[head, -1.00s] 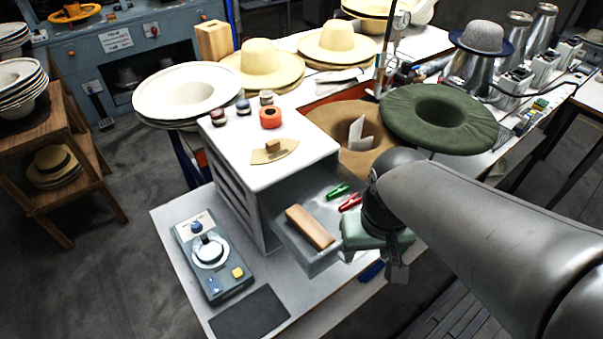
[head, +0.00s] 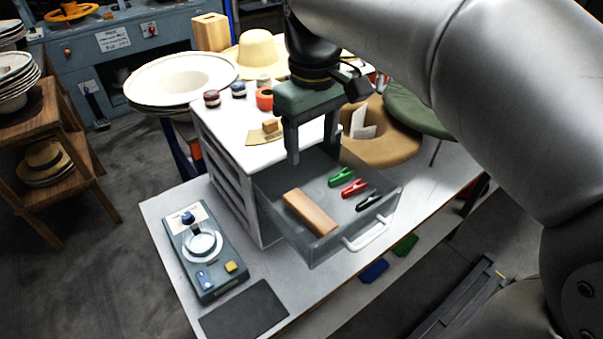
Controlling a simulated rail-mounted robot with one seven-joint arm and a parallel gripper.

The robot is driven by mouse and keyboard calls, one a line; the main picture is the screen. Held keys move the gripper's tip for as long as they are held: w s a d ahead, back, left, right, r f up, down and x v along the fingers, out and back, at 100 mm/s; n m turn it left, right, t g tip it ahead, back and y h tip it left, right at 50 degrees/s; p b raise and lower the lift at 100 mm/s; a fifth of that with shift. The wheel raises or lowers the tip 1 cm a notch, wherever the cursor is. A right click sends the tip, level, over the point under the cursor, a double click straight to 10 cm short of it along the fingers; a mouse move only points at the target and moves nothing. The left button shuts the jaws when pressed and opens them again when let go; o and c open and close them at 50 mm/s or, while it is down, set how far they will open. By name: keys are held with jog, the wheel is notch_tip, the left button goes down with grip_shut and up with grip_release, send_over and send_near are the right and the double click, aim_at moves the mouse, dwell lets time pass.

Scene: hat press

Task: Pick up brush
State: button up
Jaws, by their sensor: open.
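A tan wooden block, which looks like the brush (head: 310,212), lies in the left part of an open grey drawer (head: 328,249). No bristles show. My gripper (head: 313,152) is open and empty, with its fingers pointing down. In the picture its fingertips are above and behind the block, over the back part of the drawer. The gripper is apart from the block, and its exact height is hard to tell.
Green (head: 341,177), red (head: 354,188) and black (head: 369,201) clips lie right of the block in the drawer. The white cabinet top (head: 222,130) holds small jars and a curved wooden tool (head: 267,134). A control box (head: 203,252) stands left.

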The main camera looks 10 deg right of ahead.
send_over(306, 207)
jog(key=f, duration=1.1)
jog(key=shift+w+d+f, duration=0.15)
jog(key=shift+d+f, duration=0.05)
jog(key=shift+d, duration=0.15)
jog(key=shift+a+f+p, duration=0.2)
jog(key=shift+f+p, duration=0.15)
jog(key=shift+f, duration=1)
jog(key=shift+a+f+p, duration=0.15)
jog(key=shift+f+p, duration=0.15)
jog(key=shift+f, duration=1.05)
jog(key=c, duration=1.1)
